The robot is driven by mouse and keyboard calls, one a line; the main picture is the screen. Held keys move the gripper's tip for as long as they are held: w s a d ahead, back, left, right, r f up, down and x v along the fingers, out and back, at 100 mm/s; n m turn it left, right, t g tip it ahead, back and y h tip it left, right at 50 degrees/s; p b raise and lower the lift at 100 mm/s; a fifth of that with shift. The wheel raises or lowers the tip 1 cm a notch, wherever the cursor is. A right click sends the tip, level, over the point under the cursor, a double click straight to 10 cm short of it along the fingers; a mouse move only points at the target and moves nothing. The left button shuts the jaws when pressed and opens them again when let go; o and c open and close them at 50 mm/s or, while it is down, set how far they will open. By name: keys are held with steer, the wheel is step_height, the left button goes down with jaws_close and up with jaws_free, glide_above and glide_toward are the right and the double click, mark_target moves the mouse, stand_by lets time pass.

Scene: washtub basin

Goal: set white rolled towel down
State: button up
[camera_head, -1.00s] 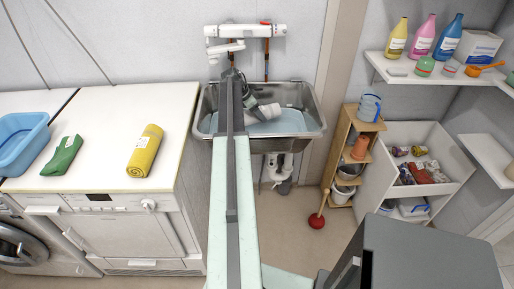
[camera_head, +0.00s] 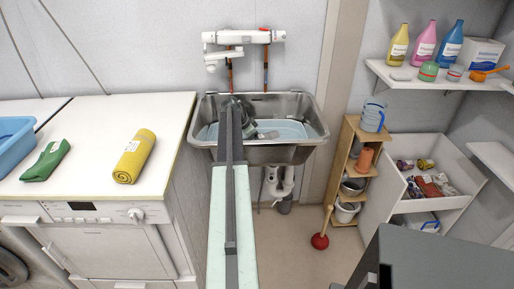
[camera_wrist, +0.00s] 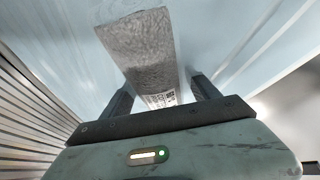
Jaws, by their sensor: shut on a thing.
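The white rolled towel (camera_wrist: 143,48) looks grey-white in the wrist view, with a printed label at its near end. My gripper (camera_wrist: 163,92) has a finger on each side of that end and is shut on the towel. Light blue water fills the view beyond it. In the head view my gripper (camera_head: 250,128) is inside the metal sink basin (camera_head: 312,127), left of its middle. The towel (camera_head: 268,135) shows only as a small pale piece beside it, low over the blue water. I cannot tell whether it touches the water or the bottom.
A white faucet (camera_head: 243,37) is on the wall above the basin. A wooden shelf (camera_head: 349,160) and a plunger (camera_head: 320,240) stand right.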

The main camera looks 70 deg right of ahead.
steer(key=shift+r, duration=0.1)
steer(key=shift+f, duration=0.2)
steer(key=o, duration=1.7)
steer(key=shift+r, duration=0.1)
steer(key=shift+c, duration=0.2)
steer(key=shift+r, duration=0.25)
steer(key=p+v, duration=1)
steer(key=v, duration=0.1)
steer(key=shift+r+p, duration=0.3)
steer(key=shift+w+a+r, duration=0.15)
